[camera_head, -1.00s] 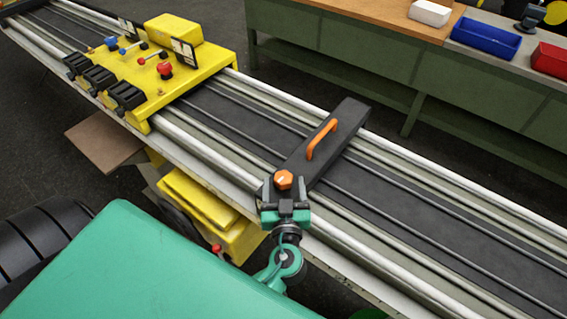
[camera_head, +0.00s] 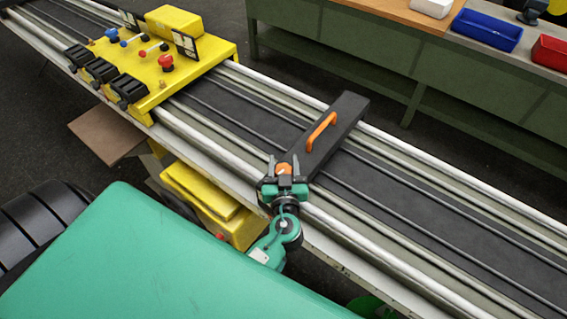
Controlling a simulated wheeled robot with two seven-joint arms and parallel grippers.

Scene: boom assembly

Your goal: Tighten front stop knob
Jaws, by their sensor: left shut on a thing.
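The front stop is a black bar (camera_head: 343,118) lying across the rails, with an orange handle (camera_head: 321,132) on top. Its orange knob (camera_head: 284,169) sits at the bar's near end. My left gripper (camera_head: 284,166) is at the knob, its dark fingers on either side and shut on it. The fingers hide part of the knob. My green left wrist (camera_head: 277,240) is just below, on the near side of the rails. My right gripper is not in view.
The long rail bed (camera_head: 420,205) runs diagonally and is clear right of the bar. A yellow carriage (camera_head: 150,75) with levers and knobs stands at upper left. A green bench (camera_head: 370,50) with blue (camera_head: 487,30) and red bins (camera_head: 551,52) is behind.

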